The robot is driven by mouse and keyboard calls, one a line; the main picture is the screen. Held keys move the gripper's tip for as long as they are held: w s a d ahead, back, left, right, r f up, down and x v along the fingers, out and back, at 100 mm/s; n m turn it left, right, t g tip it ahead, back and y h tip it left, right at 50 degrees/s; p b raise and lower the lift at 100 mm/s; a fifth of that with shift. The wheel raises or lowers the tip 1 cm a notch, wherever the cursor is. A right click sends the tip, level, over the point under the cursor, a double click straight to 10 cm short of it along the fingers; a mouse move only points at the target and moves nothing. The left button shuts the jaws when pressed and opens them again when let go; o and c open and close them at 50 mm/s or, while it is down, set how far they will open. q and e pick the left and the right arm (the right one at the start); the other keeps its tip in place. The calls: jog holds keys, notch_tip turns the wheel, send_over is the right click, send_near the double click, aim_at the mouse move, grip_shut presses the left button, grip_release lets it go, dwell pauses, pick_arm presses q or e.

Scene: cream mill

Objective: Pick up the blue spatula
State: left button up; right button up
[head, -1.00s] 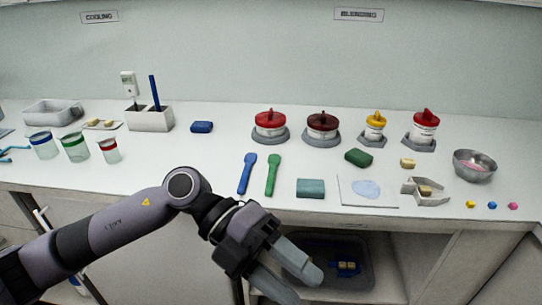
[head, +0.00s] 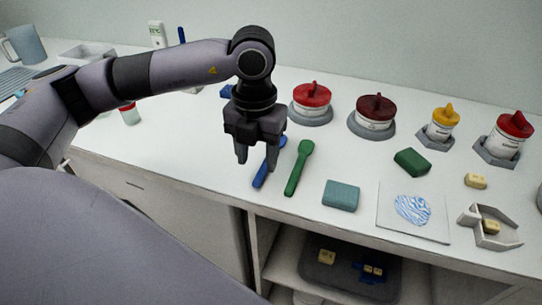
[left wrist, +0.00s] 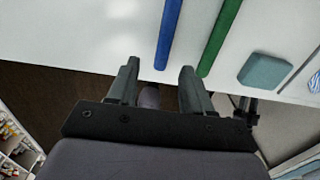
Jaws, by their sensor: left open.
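The blue spatula (head: 262,172) lies on the white counter, partly hidden behind my left gripper in the head view. My left gripper (head: 256,160) points down above the counter at the spatula, open and empty. In the left wrist view the blue handle (left wrist: 168,35) runs toward the gap between the two open fingers (left wrist: 158,82), slightly right of the middle, and its end lies beyond the fingertips. I cannot tell how high the fingers are above it.
A green spatula (head: 299,168) lies close to the right of the blue one. A teal block (head: 341,195) lies further right. Red-lidded (head: 312,97) and dark-lidded jars stand behind. The counter's front edge is near, with a shelf tray (head: 318,273) below.

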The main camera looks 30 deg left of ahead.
aim_at(260, 175)
pick_arm(q)
notch_tip(260, 175, down, 4)
jog(key=shift+w+d+f, duration=0.1)
jog(key=shift+w, duration=0.05)
grip_shut()
jog(key=shift+r, duration=0.25)
